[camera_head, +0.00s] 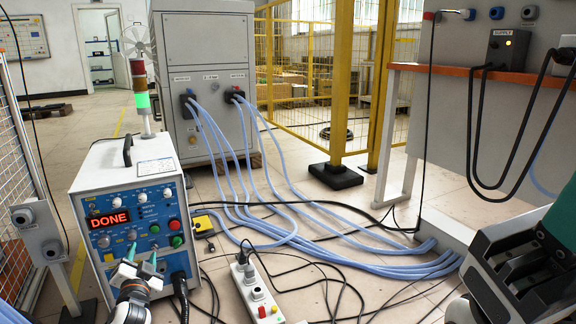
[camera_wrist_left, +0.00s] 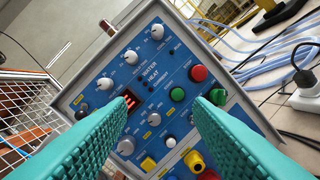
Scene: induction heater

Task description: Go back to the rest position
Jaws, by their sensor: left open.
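My left gripper (camera_head: 141,262) is in front of the lower part of the heater's blue control panel in the head view. Its teal fingers are apart with nothing between them; in the left wrist view the fingertips (camera_wrist_left: 163,104) frame the panel. I cannot tell whether they touch it. The induction heater (camera_head: 125,165) is a grey box with knobs, red and green buttons and a red display (camera_head: 109,219) reading DONE. Part of my right arm, black and white with teal pieces, shows at the lower right of the head view; its jaw state is unclear.
A lit green signal tower (camera_head: 142,97) stands behind the heater. A power strip (camera_head: 257,291) and many blue hoses (camera_head: 290,230) and black cables lie on the floor. A mesh fence (camera_head: 18,170) is at the left. An orange-edged bench (camera_head: 470,73) is at the right.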

